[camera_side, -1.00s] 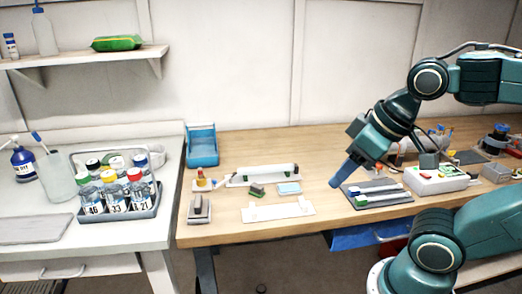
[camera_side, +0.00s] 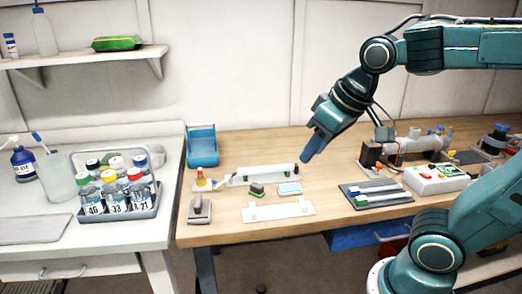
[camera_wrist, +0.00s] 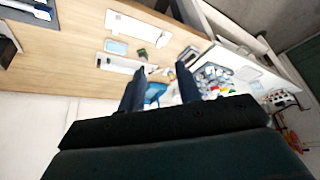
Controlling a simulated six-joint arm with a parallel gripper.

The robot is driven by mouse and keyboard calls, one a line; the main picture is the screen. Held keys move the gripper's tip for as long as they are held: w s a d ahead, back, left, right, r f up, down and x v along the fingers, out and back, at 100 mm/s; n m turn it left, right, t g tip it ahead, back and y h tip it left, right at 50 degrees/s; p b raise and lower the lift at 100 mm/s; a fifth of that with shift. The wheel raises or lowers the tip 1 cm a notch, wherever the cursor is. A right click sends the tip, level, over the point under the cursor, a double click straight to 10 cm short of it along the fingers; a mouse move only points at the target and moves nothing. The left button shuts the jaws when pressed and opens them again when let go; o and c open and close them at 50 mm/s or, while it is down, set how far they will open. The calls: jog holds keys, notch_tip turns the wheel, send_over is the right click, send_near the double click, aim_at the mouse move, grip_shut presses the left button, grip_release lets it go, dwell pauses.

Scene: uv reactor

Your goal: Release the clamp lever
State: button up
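My gripper (camera_side: 312,148) hangs above the bench, right of and above the white bench fixture (camera_side: 240,181). In the wrist view its two blue fingers (camera_wrist: 160,68) are apart with nothing held between them. The fixture is a long white rail with a white tube along it and a small yellow and red part (camera_side: 201,178) at its left end. A small grey device with a raised top (camera_side: 199,206) stands in front of that end. I cannot tell which part is the clamp lever; no lever is clear at this size.
A green-topped block (camera_side: 257,190), a light blue pad (camera_side: 289,188) and a white plate (camera_side: 278,211) lie before the fixture. A blue bin (camera_side: 202,146) stands behind it. A dark tray (camera_side: 376,193) and a white control box (camera_side: 434,178) are to the right. A bottle rack (camera_side: 120,208) is at left.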

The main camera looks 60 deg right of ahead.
jog(key=w+m, duration=0.2)
jog(key=w, duration=1.2)
jog(key=m+g+h, duration=0.1)
send_near(215, 179)
jog(key=a+v, duration=0.1)
jog(key=v, duration=0.4)
jog(key=shift+w+d, duration=0.2)
jog(key=shift+f, duration=0.15)
jog(key=x, duration=1.3)
jog(key=shift+d+f, duration=0.2)
jog(key=shift+d, duration=0.1)
grip_shut()
